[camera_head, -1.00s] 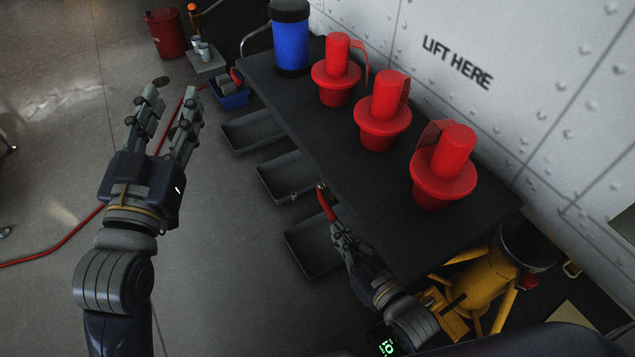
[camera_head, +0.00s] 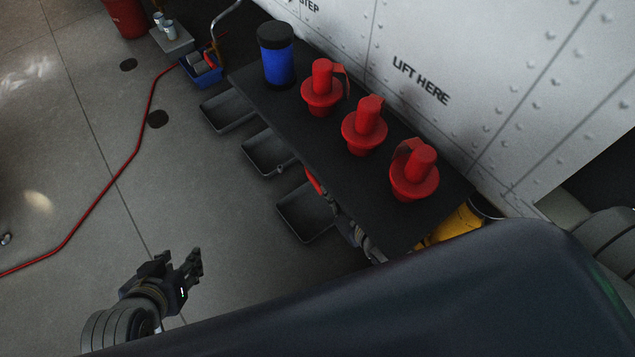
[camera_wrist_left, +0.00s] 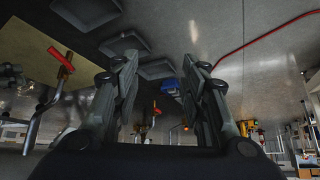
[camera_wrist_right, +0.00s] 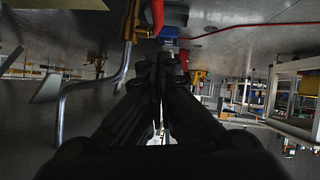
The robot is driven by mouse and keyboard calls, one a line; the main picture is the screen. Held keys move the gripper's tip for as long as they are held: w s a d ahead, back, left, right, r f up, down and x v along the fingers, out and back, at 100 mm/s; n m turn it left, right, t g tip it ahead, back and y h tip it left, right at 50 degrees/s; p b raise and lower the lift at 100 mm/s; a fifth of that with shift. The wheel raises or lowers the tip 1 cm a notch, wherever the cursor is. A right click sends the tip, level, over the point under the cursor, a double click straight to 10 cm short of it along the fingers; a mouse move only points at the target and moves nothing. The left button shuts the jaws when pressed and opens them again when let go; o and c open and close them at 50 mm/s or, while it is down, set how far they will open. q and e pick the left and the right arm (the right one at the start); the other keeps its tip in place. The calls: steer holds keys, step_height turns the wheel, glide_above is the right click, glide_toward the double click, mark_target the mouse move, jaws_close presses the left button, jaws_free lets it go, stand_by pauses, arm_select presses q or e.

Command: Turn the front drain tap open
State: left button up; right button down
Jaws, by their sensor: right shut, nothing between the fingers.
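A red tap handle (camera_head: 313,181) shows at the near edge of the dark bench, just beyond my right gripper (camera_head: 338,212). In the right wrist view a red handle (camera_wrist_right: 157,15) and a brass tap body (camera_wrist_right: 131,22) are beyond the fingertips; contact cannot be told. The right gripper is shut and empty, partly hidden by the bench edge. My left gripper (camera_head: 178,262) is open and empty over the floor, away from the bench. The left wrist view shows a red handle (camera_wrist_left: 60,58) on a pipe and a smaller red handle (camera_wrist_left: 156,112) farther off. I cannot tell which is the front tap.
The dark bench (camera_head: 385,222) bears several red plugs and a blue canister (camera_head: 277,58). Grey trays (camera_head: 305,215) lie on the floor along it. A red hose (camera_head: 135,150) crosses the floor at left. A riveted white wall (camera_head: 510,100) stands behind. The left floor is mostly free.

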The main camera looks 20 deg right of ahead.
arm_select(q)
steer(key=w+d+r+t+h+b, duration=0.2)
steer(key=w+d+r+t, duration=0.3)
steer(key=w+r, duration=0.4)
arm_select(e)
glide_above(318, 184)
steer(key=s, duration=0.4)
step_height(318, 184, down, 3)
steer(key=f, duration=0.1)
steer(key=w+f+b, duration=0.2)
steer(key=shift+a+f, duration=0.3)
steer(key=shift+f, duration=0.1)
arm_select(q)
step_height(318, 184, up, 11)
steer(key=w+t+h, duration=0.1)
steer(key=t, duration=0.6)
steer(key=shift+w+d+m+t+h+b, duration=0.2)
steer(key=shift+m+t+h+b, duration=0.1)
steer(key=shift+t+h, duration=0.1)
arm_select(e)
steer(key=shift+f, duration=0.25)
arm_select(q)
steer(key=shift+f, duration=0.1)
steer(key=shift+w+f, duration=0.25)
steer(key=shift+w, duration=0.2)
